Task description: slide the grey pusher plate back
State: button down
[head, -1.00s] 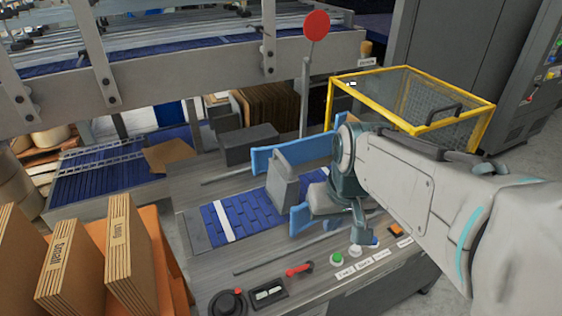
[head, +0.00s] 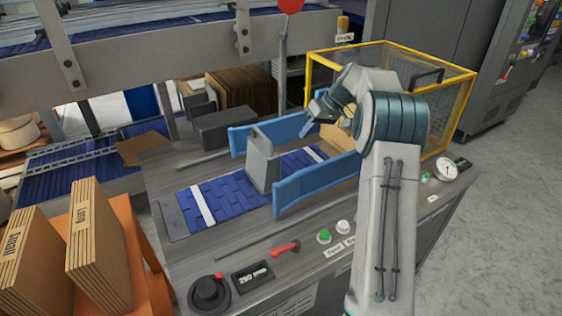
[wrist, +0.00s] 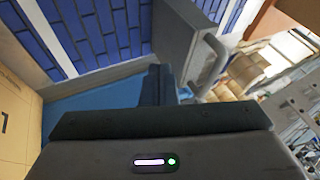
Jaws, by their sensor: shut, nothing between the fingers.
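The grey pusher plate (head: 262,160) stands upright on the blue brick-patterned bed (head: 225,203), between two blue side rails, right of a white stripe. In the wrist view the plate (wrist: 184,38) shows close up, with a grey bar handle (wrist: 211,62) on one side. My gripper (wrist: 157,84) is shut and empty, its dark fingers together just beside the plate. I cannot tell whether they touch it. In the head view the gripper is over the right part of the bed, its fingertips partly hidden.
The near blue rail (head: 315,184) and far blue rail (head: 240,141) flank the bed. A carton (wrist: 15,110) is close on the left in the wrist view. A yellow-framed guard (head: 395,47) stands behind my arm. Buttons and a red lever (head: 286,247) line the front edge.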

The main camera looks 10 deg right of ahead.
aim_at(261, 158)
jog(key=x, duration=1.3)
jog(key=shift+w+a+y, duration=0.35)
jog(key=shift+a+y, duration=0.05)
jog(key=shift+a, duration=0.05)
